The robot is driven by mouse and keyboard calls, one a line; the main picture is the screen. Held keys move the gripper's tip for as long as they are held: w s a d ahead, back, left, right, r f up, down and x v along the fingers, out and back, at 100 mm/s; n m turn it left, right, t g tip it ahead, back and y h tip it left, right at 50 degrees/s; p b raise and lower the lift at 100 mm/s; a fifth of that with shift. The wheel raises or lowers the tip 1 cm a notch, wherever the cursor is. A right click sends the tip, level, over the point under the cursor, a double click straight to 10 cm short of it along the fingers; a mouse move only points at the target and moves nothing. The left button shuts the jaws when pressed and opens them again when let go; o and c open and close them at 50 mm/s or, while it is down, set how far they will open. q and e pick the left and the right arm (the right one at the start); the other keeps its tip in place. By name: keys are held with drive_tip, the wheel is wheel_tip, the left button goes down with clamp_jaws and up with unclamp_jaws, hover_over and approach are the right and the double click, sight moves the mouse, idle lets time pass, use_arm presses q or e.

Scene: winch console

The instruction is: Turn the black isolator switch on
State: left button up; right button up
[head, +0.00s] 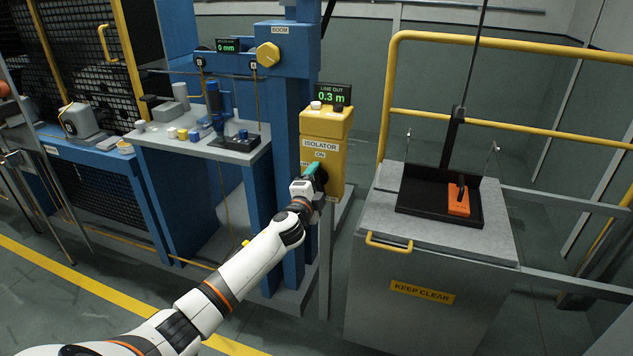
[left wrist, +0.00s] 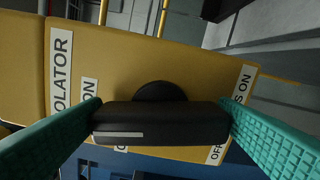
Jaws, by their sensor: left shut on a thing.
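My left gripper (head: 314,172) is at the box front in the head view, hiding most of the switch. Its teal fingers are shut on the handle's two ends. A label under the handle is partly hidden. My right gripper is out of view.
A display (head: 333,94) reading 0.3 m sits on top of the box, beside a white and a black button. A grey KEEP CLEAR cabinet (head: 430,265) stands to the right with a black tray. A grey console bench (head: 165,140) is on the left.

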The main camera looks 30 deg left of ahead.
use_arm(q)
drive_tip(key=shift+f+m, duration=0.1)
drive_tip(key=shift+m, duration=1.2)
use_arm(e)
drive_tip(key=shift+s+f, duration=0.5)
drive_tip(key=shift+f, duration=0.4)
use_arm(q)
drive_tip(key=o, duration=0.9)
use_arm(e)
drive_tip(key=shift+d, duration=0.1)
use_arm(q)
drive_tip(key=shift+s+d+p, duration=0.1)
drive_tip(key=shift+s+p, duration=0.05)
drive_tip(key=shift+p, duration=0.15)
drive_tip(key=p+v, duration=0.1)
drive_tip(key=v, duration=1)
drive_tip(key=shift+s, duration=0.35)
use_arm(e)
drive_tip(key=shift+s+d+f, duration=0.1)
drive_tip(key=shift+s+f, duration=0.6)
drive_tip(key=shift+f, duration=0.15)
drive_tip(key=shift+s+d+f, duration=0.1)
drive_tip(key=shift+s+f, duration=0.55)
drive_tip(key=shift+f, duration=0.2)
use_arm(q)
drive_tip(key=shift+f, duration=0.1)
